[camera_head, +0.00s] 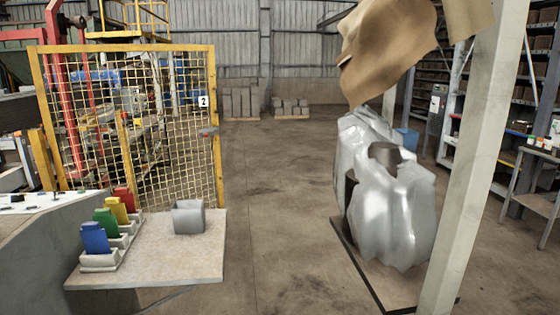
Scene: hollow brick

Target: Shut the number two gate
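A yellow-framed mesh gate panel (217,160) stands upright at the left. A white plate with a black "2" (203,101) is near its right edge. A grey and reddish handle (208,132) sits below the plate, at the same edge. To the right of that edge is an open gap of bare floor; no post or catch shows touching the handle edge. Which side the hinges are on is not clear. The lower part of the panel is hidden behind a shelf. Neither of my grippers is in view.
A shelf (185,262) in front of the gate holds a grey box (188,217) and blue, green, yellow and red items in holders. A plastic-wrapped load (395,205) stands right, under hanging brown sheeting (385,45), beside a pale post (478,150). The floor aisle (280,200) between is clear.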

